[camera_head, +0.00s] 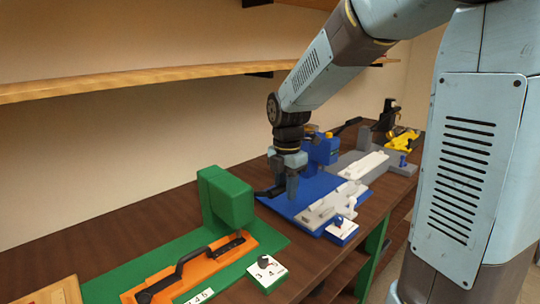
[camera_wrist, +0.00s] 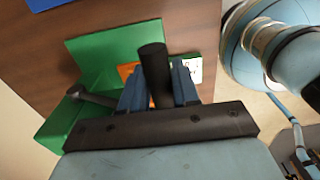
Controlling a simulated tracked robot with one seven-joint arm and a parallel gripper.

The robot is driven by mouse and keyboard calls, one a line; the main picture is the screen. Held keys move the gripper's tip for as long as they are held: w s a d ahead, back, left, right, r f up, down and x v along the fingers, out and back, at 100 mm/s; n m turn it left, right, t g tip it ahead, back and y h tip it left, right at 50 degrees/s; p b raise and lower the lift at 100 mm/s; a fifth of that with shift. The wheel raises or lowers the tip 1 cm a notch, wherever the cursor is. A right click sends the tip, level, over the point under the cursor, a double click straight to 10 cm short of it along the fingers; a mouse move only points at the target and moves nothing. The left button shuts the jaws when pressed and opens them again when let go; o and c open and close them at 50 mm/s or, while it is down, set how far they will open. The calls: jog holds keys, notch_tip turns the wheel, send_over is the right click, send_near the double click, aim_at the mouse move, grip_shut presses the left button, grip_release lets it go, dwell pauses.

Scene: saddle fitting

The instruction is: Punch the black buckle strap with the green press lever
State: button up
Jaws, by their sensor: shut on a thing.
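The green press (camera_head: 226,197) stands at the left of the bench on a green base, and it also shows in the wrist view (camera_wrist: 60,122). An orange sled (camera_head: 205,266) with a black handle lies on the base in front of it. A thin black piece, apparently the buckle strap (camera_head: 229,243), lies on the sled's far end beside the press. The dark press lever (camera_head: 268,191) sticks out to the right of the press. My gripper (camera_head: 291,192) is shut on the lever's black grip (camera_wrist: 155,72), which stands between the fingers in the wrist view.
A knob on a numbered white plate (camera_head: 266,272) sits at the green base's front right. A blue station (camera_head: 320,150) with grey fixtures is just right of my gripper, and a yellow one (camera_head: 402,139) lies beyond. A wooden shelf (camera_head: 150,82) runs along the wall above.

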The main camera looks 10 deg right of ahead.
jog(key=shift+s+d+f, duration=0.15)
jog(key=shift+s+f, duration=0.1)
jog(key=shift+f, duration=0.5)
jog(key=shift+s+d+f, duration=0.15)
jog(key=shift+s+f, duration=0.05)
jog(key=shift+f, duration=0.6)
jog(key=shift+s+d+f, duration=0.15)
jog(key=shift+s+f, duration=0.1)
jog(key=shift+f, duration=0.5)
jog(key=shift+o, duration=0.2)
jog(key=shift+s+d+f, duration=0.1)
jog(key=shift+s+f, duration=0.05)
jog(key=shift+f, duration=1.05)
jog(key=shift+s+d+f, duration=0.1)
jog(key=shift+f, duration=1.1)
jog(key=shift+r, duration=0.1)
jog(key=shift+o, duration=0.2)
jog(key=shift+w+a+r, duration=0.1)
jog(key=shift+r, duration=0.7)
jog(key=shift+w+a+r, duration=0.1)
jog(key=shift+r, duration=0.75)
